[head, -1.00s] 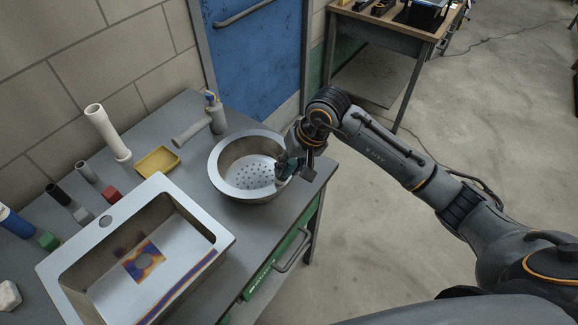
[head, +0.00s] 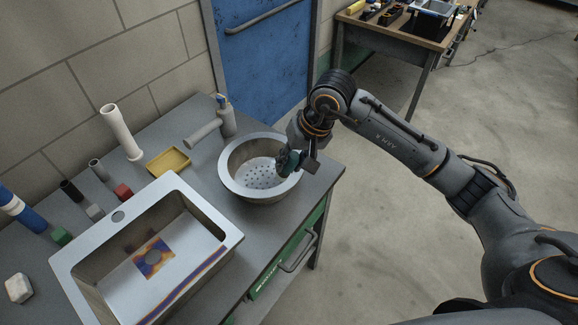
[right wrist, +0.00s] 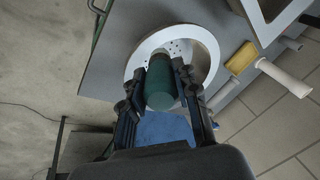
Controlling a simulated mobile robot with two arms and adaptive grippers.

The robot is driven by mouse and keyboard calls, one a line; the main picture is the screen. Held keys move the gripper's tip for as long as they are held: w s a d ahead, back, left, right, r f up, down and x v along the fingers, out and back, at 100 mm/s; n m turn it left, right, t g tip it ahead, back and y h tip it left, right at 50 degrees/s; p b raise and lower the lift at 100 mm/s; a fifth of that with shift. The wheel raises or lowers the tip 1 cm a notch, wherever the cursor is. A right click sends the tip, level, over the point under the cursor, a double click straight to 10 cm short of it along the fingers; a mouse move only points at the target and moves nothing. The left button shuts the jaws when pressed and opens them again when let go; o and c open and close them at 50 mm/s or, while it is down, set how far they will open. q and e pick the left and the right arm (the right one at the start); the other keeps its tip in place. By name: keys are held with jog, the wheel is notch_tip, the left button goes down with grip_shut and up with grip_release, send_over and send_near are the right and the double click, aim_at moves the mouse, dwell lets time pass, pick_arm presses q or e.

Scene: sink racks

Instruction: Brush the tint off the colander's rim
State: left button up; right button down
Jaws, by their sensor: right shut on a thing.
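The colander (head: 238,185) is a round steel bowl with a wide flat rim and a perforated floor. It stands upright near the bench's right end. My right gripper (head: 292,160) is at the right side of its rim. It is shut on a dark green cylindrical tool (right wrist: 160,84), seen end-on between the fingers in the right wrist view. The visible rim looks plain grey; the part behind the gripper is hidden. My left gripper is not in view.
A steel sink (head: 75,258) with blue and orange tint (head: 153,257) stands at front left. A yellow tray (head: 169,162), a grey faucet-like fitting (head: 227,120), a white pipe (head: 120,130) and small blocks line the back. Open floor lies right.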

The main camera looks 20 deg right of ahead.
jog(key=shift+r+p, duration=0.3)
jog(key=shift+r, duration=1)
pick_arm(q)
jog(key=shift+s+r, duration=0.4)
